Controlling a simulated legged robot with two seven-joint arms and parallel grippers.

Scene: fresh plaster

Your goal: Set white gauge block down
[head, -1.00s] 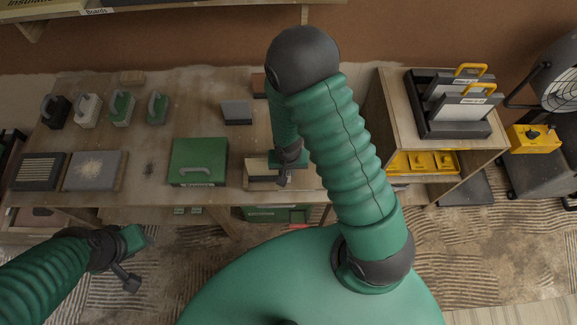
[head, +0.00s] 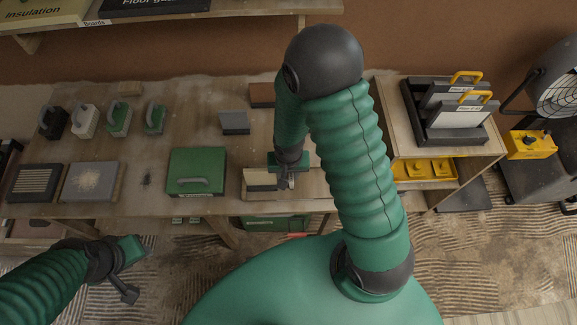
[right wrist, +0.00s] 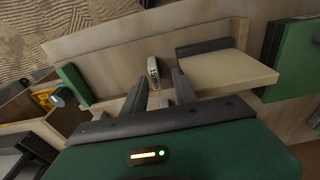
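The white gauge block (right wrist: 154,73), small with dark markings, stands between the fingers of my right gripper (right wrist: 159,76) in the right wrist view. Gaps show on both sides of it, so the gripper is open around it. It appears to rest on the pale wooden surface (right wrist: 112,58); the contact is hard to see. In the head view my right gripper (head: 287,184) is low over the bench's front edge, and the block is too small to make out surely. My left gripper (head: 138,249) is in front of the bench; its fingers are unclear.
Beside the right gripper lies a cream panel (right wrist: 228,78) with a dark edge. A green case (head: 197,171) is left of it on the bench (head: 120,197). Several trowels stand at the back left. A wooden shelf unit (head: 402,135) stands right. Bare bench lies between case and trowels.

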